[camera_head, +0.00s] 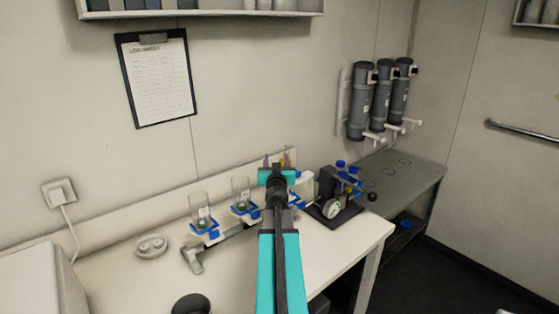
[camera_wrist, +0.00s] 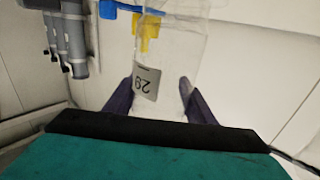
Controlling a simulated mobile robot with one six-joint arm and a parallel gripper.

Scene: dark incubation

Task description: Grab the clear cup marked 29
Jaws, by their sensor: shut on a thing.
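The clear cup (camera_wrist: 180,60) marked 29 fills the middle of the wrist view, its grey label showing upside down. My gripper (camera_wrist: 158,98) has its two purple fingers on either side of the cup and is shut on it. In the head view my gripper (camera_head: 278,163) is over the back of the white table, and the arm hides most of what lies beyond it. Two other clear cups, a left one (camera_head: 199,205) and a middle one (camera_head: 240,188), stand in blue holders left of my gripper.
A dark instrument (camera_head: 330,195) with blue-capped parts stands close right of my gripper. Grey cylinders (camera_head: 380,95) hang on the wall. A round white object (camera_head: 151,246) and a dark round container (camera_head: 190,304) are on the table (camera_head: 130,285). A yellow part (camera_wrist: 148,32) shows behind the cup.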

